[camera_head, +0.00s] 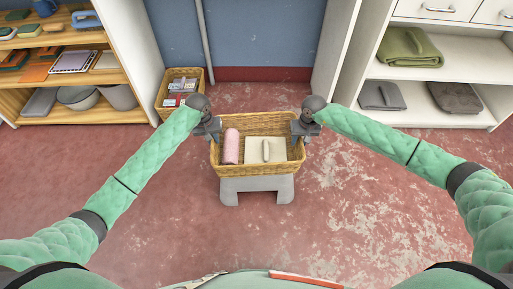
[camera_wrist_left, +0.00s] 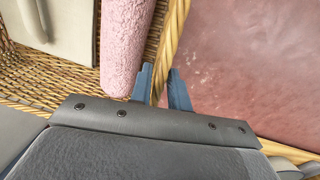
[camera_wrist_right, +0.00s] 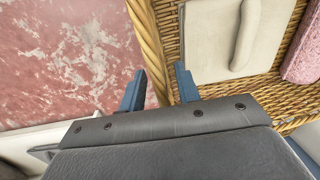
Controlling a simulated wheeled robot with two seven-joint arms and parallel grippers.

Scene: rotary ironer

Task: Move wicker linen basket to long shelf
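The fingertips' contact is partly hidden.
The grey stool (camera_head: 257,187) stands on the red floor. A smaller wicker basket (camera_head: 163,97) with boxes is behind at left. A wooden shelf unit (camera_head: 70,120) is at the far left, a white shelf unit (camera_head: 440,122) with folded towels at right. Floor in front is clear.

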